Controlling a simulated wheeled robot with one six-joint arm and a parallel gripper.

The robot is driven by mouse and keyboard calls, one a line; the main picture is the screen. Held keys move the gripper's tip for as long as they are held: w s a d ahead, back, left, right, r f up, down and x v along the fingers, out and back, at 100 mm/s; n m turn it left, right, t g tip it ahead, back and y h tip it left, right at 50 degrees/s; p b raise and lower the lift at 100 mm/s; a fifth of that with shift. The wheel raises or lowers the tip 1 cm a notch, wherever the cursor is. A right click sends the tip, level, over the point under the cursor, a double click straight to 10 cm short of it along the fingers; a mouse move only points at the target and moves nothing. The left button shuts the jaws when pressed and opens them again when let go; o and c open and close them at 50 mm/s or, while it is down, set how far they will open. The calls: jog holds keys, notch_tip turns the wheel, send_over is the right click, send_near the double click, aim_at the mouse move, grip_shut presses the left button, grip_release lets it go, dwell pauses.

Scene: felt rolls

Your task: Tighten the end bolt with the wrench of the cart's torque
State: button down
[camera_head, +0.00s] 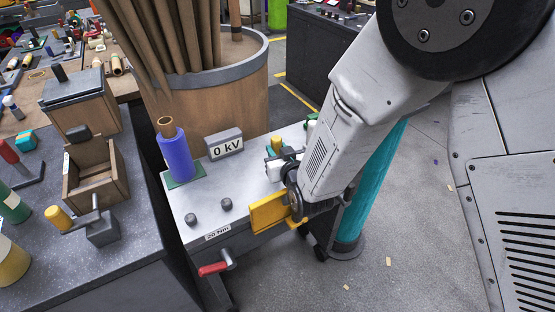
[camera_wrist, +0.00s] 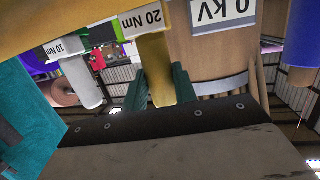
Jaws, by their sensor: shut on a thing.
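My gripper (camera_head: 288,198) is at the right end of the grey cart top (camera_head: 207,205), beside a flat yellow part (camera_head: 267,214). It is shut on what seems to be a wrench, mostly hidden by the arm and gripper. In the wrist view, tilted and apparently upside down, a white handle (camera_wrist: 82,82) is by a 10 Nm label and a yellow handle (camera_wrist: 157,72) by a 20 Nm label. The cart's front edge bears a 20 Nm label (camera_head: 218,232). Two dark bolt heads stand on the cart, one nearer the left end (camera_head: 190,219), one beside it (camera_head: 227,204).
A wooden barrel (camera_head: 240,100) is behind. A teal roll (camera_head: 378,180) stands right of the cart.

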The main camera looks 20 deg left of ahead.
jog(key=shift+r, duration=4.55)
jog(key=s+a+n+g+y, duration=0.2)
jog(key=s+a, duration=0.5)
jog(key=s, duration=0.4)
jog(key=s+a+n+g+y, duration=0.2)
jog(key=s+a, duration=0.5)
jog(key=s, duration=0.5)
jog(key=shift+s+a+f+n+g, duration=0.2)
jog(key=shift+s+a+n+g, duration=0.1)
jog(key=shift+n+g, duration=0.25)
jog(key=shift+f, duration=0.15)
jog(key=shift+f, duration=2.65)
